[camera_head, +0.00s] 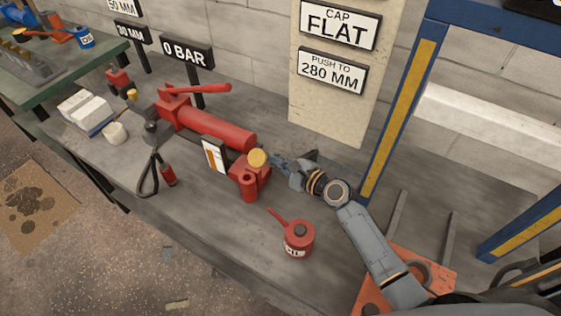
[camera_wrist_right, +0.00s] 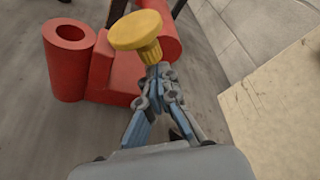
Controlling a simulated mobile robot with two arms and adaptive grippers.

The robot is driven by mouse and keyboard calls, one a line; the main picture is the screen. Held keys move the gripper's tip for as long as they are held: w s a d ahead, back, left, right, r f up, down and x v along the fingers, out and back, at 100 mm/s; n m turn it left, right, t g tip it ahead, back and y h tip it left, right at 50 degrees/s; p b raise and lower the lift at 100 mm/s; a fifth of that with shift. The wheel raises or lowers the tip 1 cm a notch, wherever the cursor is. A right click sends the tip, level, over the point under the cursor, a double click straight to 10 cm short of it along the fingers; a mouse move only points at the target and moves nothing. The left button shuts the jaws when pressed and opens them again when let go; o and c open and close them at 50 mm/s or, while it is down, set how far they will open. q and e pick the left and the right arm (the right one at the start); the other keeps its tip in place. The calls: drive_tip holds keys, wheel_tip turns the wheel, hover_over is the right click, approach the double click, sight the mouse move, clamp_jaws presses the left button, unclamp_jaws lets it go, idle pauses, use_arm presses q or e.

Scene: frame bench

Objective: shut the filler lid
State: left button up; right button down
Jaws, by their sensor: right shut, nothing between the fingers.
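The filler lid looks to be the round yellow cap (camera_head: 257,158) on the red pump block (camera_head: 246,178) at the end of the red cylinder (camera_head: 218,130). In the right wrist view the yellow cap (camera_wrist_right: 138,32) has a ribbed stem below its flat top and stands tilted over the red block (camera_wrist_right: 103,72). My right gripper (camera_head: 277,160) is shut and empty. Its blue-grey fingertips (camera_wrist_right: 160,72) are right at the cap's stem; I cannot tell whether they touch it. The opening under the cap is hidden. My left gripper is not in view.
A red oil can (camera_head: 298,239) with a spout stands in front of my right arm. A cream board (camera_head: 335,75) with signs stands behind. A blue and yellow frame (camera_head: 400,110) rises at the right. Bench space left of the can is clear.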

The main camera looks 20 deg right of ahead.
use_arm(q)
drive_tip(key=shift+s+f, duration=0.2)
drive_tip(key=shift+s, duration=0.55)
use_arm(e)
drive_tip(key=shift+r, duration=0.1)
